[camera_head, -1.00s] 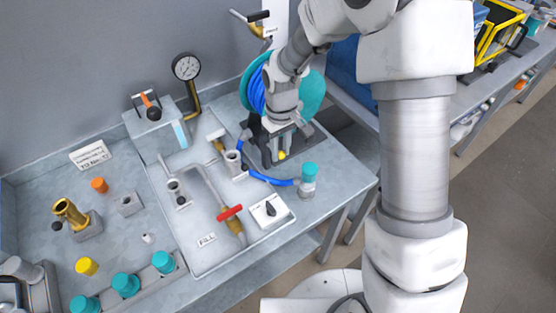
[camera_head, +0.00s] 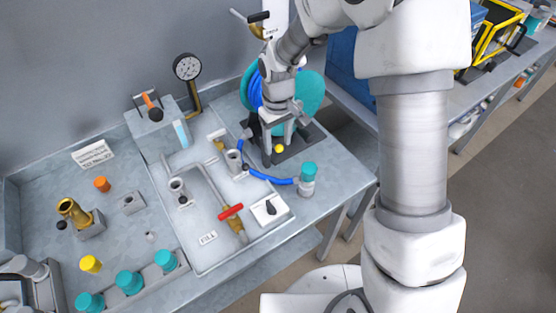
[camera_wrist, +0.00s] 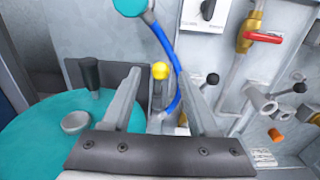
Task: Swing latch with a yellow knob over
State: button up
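The yellow knob (camera_head: 279,148) is at the base of the hose reel, at the right part of the bench. In the wrist view the yellow knob (camera_wrist: 160,70) shows in the gap between my two fingers, with space visible on both sides. A grey upright part shows just beneath it; the rest of the latch is hard to make out. My gripper (camera_head: 279,140) points down over the knob in the head view. It is open, and its fingers do not appear to touch the knob.
The teal hose reel (camera_wrist: 50,140) with a black handle (camera_wrist: 90,72) lies close to my gripper. A blue hose (camera_head: 268,179) runs to a teal-capped fitting (camera_head: 308,172). A red-handled valve (camera_head: 230,211) and a black-knobbed switch box (camera_head: 270,210) sit on the tray.

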dwell(0.3)
notch_tip(320, 180, up, 9)
jog(key=p, duration=0.6)
jog(key=shift+s, duration=0.1)
dwell(0.3)
jog(key=s+d+r+m+t+b, duration=0.1)
jog(key=s+d+r+m, duration=0.1)
jog(key=s+d+r, duration=0.35)
jog(key=s+d+r+m+t+b, duration=0.1)
jog(key=s+d+r+t, duration=0.15)
jog(key=r, duration=0.55)
jog(key=s+d+r+m+t+b, duration=0.1)
jog(key=s+d+m, duration=0.1)
jog(key=s, duration=0.4)
jog(key=s+d+r+m+t+b, duration=0.1)
jog(key=s+d, duration=0.3)
jog(key=s, duration=0.3)
jog(key=shift+r+m, duration=0.4)
